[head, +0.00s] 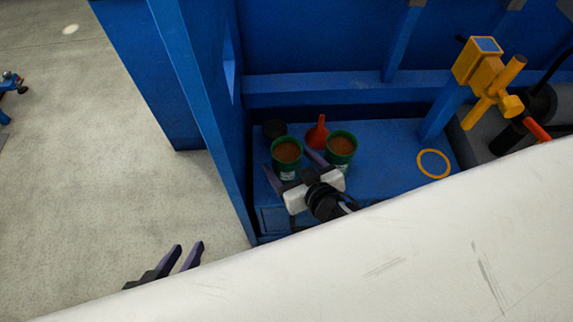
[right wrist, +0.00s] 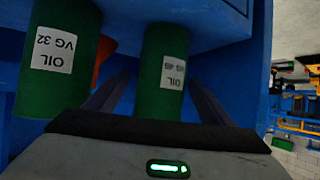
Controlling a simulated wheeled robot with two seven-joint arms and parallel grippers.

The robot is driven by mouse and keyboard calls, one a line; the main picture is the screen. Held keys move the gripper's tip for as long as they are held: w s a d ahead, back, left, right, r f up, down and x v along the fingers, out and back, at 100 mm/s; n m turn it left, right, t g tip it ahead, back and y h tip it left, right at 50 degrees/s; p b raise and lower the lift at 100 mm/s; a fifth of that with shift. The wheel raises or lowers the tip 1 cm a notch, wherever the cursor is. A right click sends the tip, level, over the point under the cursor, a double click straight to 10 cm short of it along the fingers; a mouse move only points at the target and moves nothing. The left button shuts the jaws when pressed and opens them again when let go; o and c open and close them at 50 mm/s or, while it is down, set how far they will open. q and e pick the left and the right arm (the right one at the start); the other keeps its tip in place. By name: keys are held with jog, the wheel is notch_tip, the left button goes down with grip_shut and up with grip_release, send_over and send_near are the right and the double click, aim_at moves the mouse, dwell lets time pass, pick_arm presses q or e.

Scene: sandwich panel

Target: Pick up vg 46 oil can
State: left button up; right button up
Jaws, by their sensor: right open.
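The VG 46 oil can (head: 287,155) is a green can with a brown top, the left one of two on the blue shelf. In the right wrist view the can (right wrist: 163,70) has a white OIL label, its number partly hard to read. My right gripper (head: 286,162) is open, with one finger on each side of this can; contact is not clear. Its fingers also flank the can in the right wrist view (right wrist: 160,85). The VG 32 can (head: 340,149) stands to the right; its label (right wrist: 53,50) is readable. My left gripper (head: 183,256) is open and empty over the floor.
A yellow ring (head: 433,163) lies on the shelf (head: 385,165) at right. A blue upright post (head: 205,110) borders the shelf's left side.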

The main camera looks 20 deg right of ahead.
aim_at(281, 155)
jog(key=b+x, duration=0.2)
jog(key=x, duration=0.3)
jog(key=shift+w+a, duration=0.15)
jog(key=shift+r, duration=0.1)
jog(key=c, duration=1.5)
